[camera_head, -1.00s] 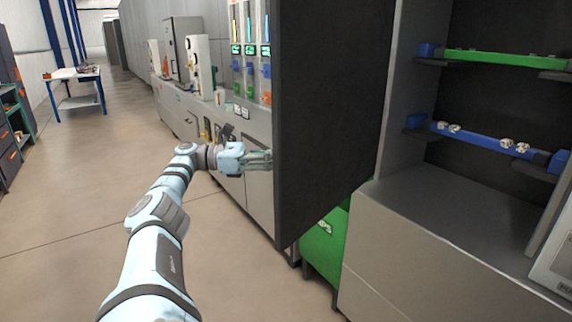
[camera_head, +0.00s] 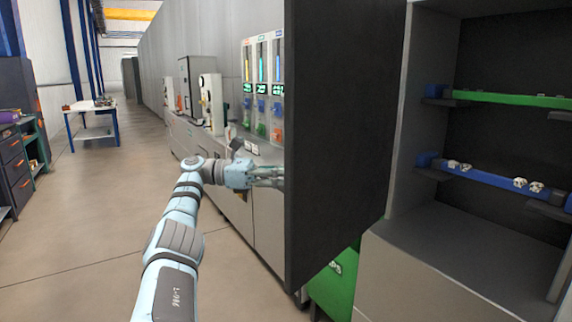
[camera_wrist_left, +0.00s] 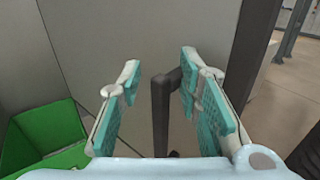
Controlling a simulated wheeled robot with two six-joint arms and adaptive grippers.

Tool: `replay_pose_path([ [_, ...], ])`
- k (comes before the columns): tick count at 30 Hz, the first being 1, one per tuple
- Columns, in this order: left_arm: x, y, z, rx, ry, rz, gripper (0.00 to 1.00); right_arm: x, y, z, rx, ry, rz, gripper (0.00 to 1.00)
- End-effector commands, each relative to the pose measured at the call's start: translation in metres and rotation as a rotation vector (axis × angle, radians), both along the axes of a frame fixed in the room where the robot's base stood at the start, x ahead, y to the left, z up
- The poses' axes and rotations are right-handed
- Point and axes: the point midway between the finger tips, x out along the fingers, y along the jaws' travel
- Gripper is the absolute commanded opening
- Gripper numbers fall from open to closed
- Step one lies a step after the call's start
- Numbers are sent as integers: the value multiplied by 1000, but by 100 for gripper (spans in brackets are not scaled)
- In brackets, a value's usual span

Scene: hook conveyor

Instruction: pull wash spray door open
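The wash spray door (camera_head: 335,130) is a tall dark panel standing swung out from the grey cabinet (camera_head: 455,255), whose inside shows. My left gripper (camera_head: 272,178) is at the door's left edge, partly hidden behind it. In the left wrist view, the left gripper's teal-padded fingers (camera_wrist_left: 160,100) are apart. A dark upright handle bar (camera_wrist_left: 160,118) stands between them, nearer the right finger, with a gap to the left one. I cannot tell whether the right pad touches it. My right gripper is not in view.
Inside the cabinet are a green rail (camera_head: 510,99) and a blue rail (camera_head: 490,180) with small metallic parts. A green bin (camera_head: 335,290) sits low beneath the door. Machines (camera_head: 210,100) line the wall. The floor (camera_head: 90,240) to the left is clear.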

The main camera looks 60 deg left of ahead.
Motion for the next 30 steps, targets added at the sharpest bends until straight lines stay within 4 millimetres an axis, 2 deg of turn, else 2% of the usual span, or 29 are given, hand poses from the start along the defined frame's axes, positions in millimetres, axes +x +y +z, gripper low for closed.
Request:
replay_pose_path([
  [2,-1,0,15,-4,-11,-1,32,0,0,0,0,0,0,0],
  [8,-1,1,31,-3,-6,2,32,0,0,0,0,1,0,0],
  [19,-1,1,35,-2,1,1,32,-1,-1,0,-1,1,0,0],
  [22,3,2,36,-19,12,10,16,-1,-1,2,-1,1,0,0],
  [25,23,9,39,-136,72,67,0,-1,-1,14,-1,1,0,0],
  [26,35,11,38,-201,100,93,0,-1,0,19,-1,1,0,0],
  [29,88,18,12,-513,217,191,0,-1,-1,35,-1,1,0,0],
  [30,107,23,-7,-679,271,242,0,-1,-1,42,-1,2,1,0],
])
